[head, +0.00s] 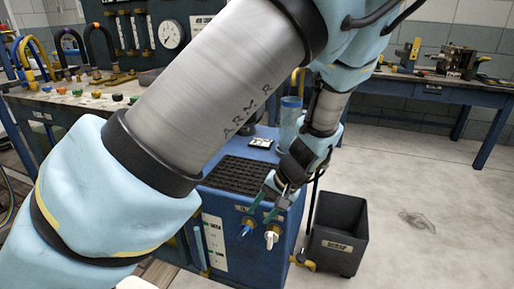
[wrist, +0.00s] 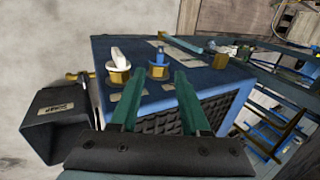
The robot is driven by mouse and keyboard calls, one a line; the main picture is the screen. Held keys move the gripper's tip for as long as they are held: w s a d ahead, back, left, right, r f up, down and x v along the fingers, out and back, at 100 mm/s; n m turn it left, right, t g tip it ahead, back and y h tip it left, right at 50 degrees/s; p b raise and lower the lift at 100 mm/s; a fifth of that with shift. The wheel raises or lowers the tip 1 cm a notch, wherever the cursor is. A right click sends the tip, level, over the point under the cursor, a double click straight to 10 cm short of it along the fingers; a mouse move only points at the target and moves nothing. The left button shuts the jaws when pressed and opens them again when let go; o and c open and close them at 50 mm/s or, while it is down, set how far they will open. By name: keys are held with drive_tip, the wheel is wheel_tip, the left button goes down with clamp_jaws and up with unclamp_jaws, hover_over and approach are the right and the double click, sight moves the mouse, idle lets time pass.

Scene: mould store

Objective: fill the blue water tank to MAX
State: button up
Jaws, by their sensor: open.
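A blue cabinet (head: 285,235) with a black grid top stands at the lower middle of the head view. A blue-handled tap (head: 246,228) and a white-handled tap (head: 271,238) sit on its front. In the wrist view, the white tap (wrist: 119,60) and blue tap (wrist: 158,60) have brass bases. My gripper (head: 277,205) is at the cabinet's front upper edge, close to the taps. Its green fingers (wrist: 157,90) are apart, with nothing held between them. A clear bluish cylinder (head: 288,118) stands behind, partly hidden by my arm. I cannot make out a MAX mark.
A black bin (head: 338,235) marked scrap stands on the floor right of the cabinet; a brass fitting (head: 303,262) is beside it. A bench (head: 50,97) with coloured fittings is at left, another (head: 430,88) at back right. The floor at right is clear.

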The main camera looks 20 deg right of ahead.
sight(247, 229)
drive_tip(key=b+x, duration=0.7)
drive_tip(key=x, duration=0.4)
drive_tip(key=shift+w+a+f, duration=0.1)
drive_tip(key=shift+w+f, duration=0.1)
drive_tip(key=shift+f, duration=0.15)
drive_tip(key=shift+c, duration=0.3)
clamp_jaws()
idle(0.4)
